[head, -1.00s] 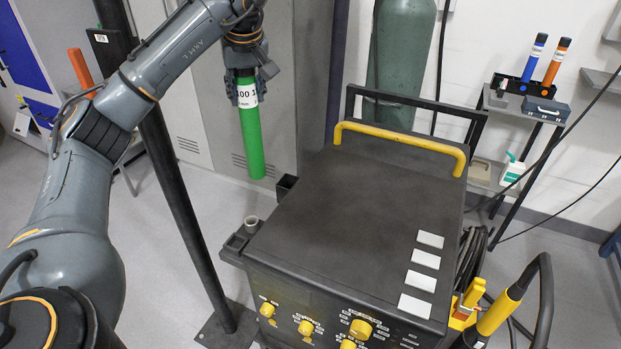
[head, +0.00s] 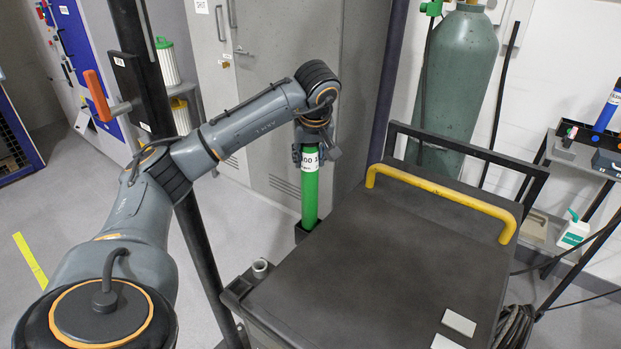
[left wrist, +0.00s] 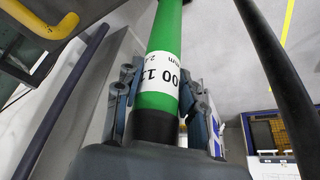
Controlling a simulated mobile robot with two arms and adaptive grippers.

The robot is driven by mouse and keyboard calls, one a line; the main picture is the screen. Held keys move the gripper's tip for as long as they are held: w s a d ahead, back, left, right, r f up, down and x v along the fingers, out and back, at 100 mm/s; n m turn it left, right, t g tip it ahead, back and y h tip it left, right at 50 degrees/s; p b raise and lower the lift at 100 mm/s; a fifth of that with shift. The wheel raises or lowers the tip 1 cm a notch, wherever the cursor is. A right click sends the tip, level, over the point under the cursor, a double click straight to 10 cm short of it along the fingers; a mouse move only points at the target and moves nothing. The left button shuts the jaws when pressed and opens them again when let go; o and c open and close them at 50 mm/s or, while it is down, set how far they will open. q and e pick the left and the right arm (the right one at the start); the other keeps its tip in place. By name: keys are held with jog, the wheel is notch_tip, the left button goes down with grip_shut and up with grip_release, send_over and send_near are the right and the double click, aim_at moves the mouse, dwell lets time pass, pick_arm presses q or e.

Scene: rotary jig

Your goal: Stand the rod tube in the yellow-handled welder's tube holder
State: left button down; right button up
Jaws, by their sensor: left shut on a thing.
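The green rod tube (head: 310,195) with a white label hangs upright from my left gripper (head: 317,150), which is shut around its upper part. In the left wrist view the tube (left wrist: 167,40) runs between the two fingers (left wrist: 163,100), its black end cap near the palm. The welder (head: 385,265) has a dark top and a yellow handle (head: 440,198). Its black tube holder (head: 302,234) is on its left side. The tube's lower end is at the holder's mouth; I cannot tell how deep it sits. My right gripper is out of view.
A dark post (head: 197,235) stands left of the welder, close to my left arm. A green gas cylinder (head: 455,90) stands behind the handle. A small grey cup (head: 260,267) sits at the welder's left corner. A side shelf with a blue tube (head: 608,108) is at right.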

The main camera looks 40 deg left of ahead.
aim_at(310, 178)
pick_arm(q)
jog(key=shift+f, duration=0.75)
notch_tip(310, 178, down, 4)
jog(key=shift+f+p, duration=0.1)
jog(key=shift+p, duration=0.45)
jog(key=shift+f, duration=0.15)
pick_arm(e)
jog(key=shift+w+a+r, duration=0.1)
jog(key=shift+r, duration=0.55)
pick_arm(q)
jog(key=c, duration=0.8)
grip_release()
jog(key=shift+d+f, duration=0.1)
